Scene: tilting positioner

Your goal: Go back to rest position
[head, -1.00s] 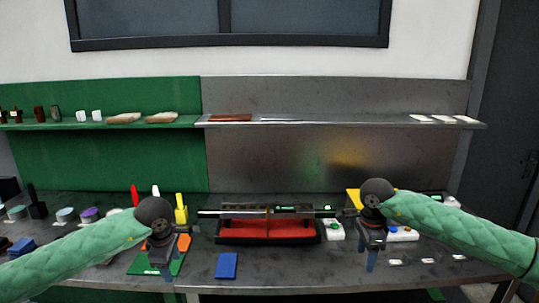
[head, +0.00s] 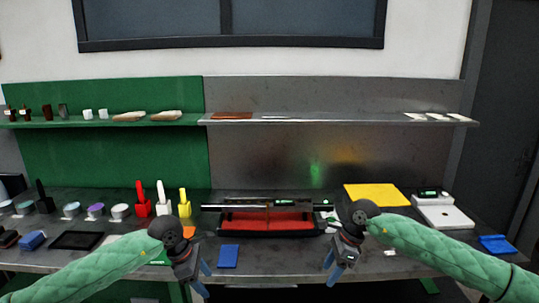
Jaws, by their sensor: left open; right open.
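My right gripper (head: 338,272) hangs at the front edge to the right, also open and empty. The tilting positioner (head: 270,224), a black frame with a red bed, stands at the middle of the bench between and behind the grippers. A long dark bar lies across its top. Neither gripper touches it.
A blue block (head: 228,256) lies before the positioner. Red (head: 142,205), white and yellow handled tools stand left of it. A yellow sheet (head: 376,195), a white scale (head: 444,217) and a blue tray (head: 496,244) are at the right. A shelf (head: 340,119) runs along the back wall.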

